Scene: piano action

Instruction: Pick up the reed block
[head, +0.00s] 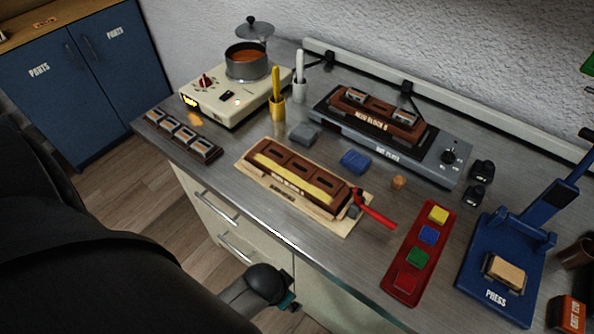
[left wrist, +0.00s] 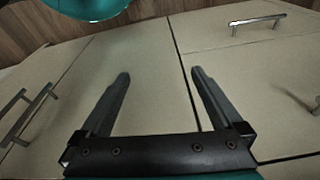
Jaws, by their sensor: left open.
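One brown block (head: 292,172) with several dark slots and a gold front strip lies in a pale wooden holder (head: 249,177) at the bench's middle. A red-handled clamp (head: 374,213) is at the holder's right end. A second brown block (head: 374,118), labelled "REED BLOCK B", sits on the grey hot plate (head: 449,177) at the back, with metal-topped pieces on it. My left gripper (left wrist: 160,74) is open and empty in the left wrist view, in front of the cabinet doors. In the head view my left arm is below the bench's front edge, and its fingers are not clear.
A pot (head: 247,68) stands on a cream heater at the back left. A row of metal-topped pieces (head: 184,134) lies at the left edge. A red tray (head: 398,291) with coloured blocks and a blue press (head: 467,269) stand at right. Cabinet handles (head: 236,249) project below the bench.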

